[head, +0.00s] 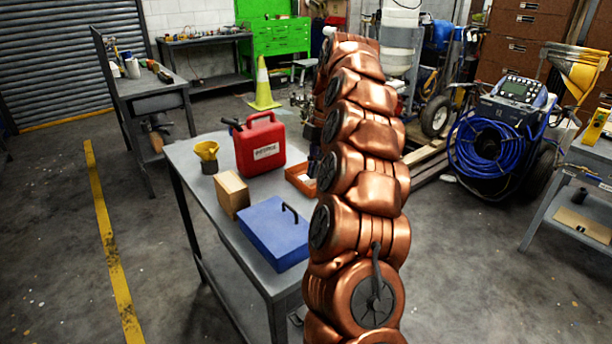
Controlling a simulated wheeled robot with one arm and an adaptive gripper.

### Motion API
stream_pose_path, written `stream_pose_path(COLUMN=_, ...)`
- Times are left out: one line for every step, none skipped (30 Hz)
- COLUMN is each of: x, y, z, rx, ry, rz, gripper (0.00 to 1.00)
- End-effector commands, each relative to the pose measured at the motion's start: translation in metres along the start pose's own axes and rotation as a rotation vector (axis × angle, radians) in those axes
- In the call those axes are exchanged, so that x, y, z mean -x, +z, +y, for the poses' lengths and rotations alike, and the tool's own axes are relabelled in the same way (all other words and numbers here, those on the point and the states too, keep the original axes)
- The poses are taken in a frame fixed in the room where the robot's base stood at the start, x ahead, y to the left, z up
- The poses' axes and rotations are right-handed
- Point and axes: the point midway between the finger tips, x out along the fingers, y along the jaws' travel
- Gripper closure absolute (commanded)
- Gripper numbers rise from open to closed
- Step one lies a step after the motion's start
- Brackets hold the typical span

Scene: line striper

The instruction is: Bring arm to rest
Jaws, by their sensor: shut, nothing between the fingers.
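My copper-coloured arm (365,180) rises through the middle of the head view from the bottom edge nearly to the top. It stands in front of the right end of a grey metal table (215,240). I cannot make out my gripper; the far end of the arm is hidden behind its nearer links. Small dark and metallic parts show beside the arm's left edge, too unclear to name.
On the table stand a red fuel can (260,150), a yellow funnel-topped item (207,153), a cardboard box (232,192), a blue case (268,235) and an orange tray (300,180), partly hidden. A line striper (500,130) stands right. Floor left of the table is clear.

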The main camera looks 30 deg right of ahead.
Motion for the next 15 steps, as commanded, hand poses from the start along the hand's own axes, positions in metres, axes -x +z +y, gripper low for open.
stream_pose_path(x=0.005, y=0.005, z=0.001, rx=-0.002, ry=0.003, rz=-0.003, gripper=1.00)
stream_pose_path(x=0.007, y=0.007, z=0.001, rx=0.000, ry=0.005, rz=-0.003, gripper=1.00)
stream_pose_path(x=0.013, y=0.010, z=0.000, rx=-0.001, ry=0.003, rz=-0.003, gripper=1.00)
stream_pose_path(x=0.015, y=0.012, z=0.000, rx=-0.002, ry=0.002, rz=-0.004, gripper=1.00)
stream_pose_path(x=0.016, y=0.014, z=0.000, rx=-0.002, ry=0.002, rz=-0.004, gripper=1.00)
stream_pose_path(x=0.017, y=0.016, z=0.000, rx=-0.002, ry=0.002, rz=-0.003, gripper=1.00)
stream_pose_path(x=0.018, y=0.018, z=0.000, rx=-0.002, ry=0.002, rz=-0.002, gripper=1.00)
stream_pose_path(x=0.019, y=0.019, z=0.000, rx=-0.002, ry=0.001, rz=-0.001, gripper=1.00)
stream_pose_path(x=0.019, y=0.021, z=0.000, rx=-0.001, ry=0.001, rz=-0.001, gripper=1.00)
stream_pose_path(x=0.020, y=0.022, z=0.000, rx=-0.001, ry=0.001, rz=-0.001, gripper=1.00)
stream_pose_path(x=0.020, y=0.023, z=-0.001, rx=0.000, ry=0.001, rz=-0.001, gripper=1.00)
stream_pose_path(x=0.021, y=0.024, z=-0.001, rx=0.000, ry=0.001, rz=-0.001, gripper=1.00)
stream_pose_path(x=0.021, y=0.024, z=-0.001, rx=0.000, ry=0.001, rz=-0.001, gripper=1.00)
stream_pose_path(x=0.021, y=0.024, z=0.000, rx=0.001, ry=0.001, rz=-0.001, gripper=1.00)
stream_pose_path(x=0.021, y=0.025, z=0.000, rx=0.001, ry=0.001, rz=-0.001, gripper=1.00)
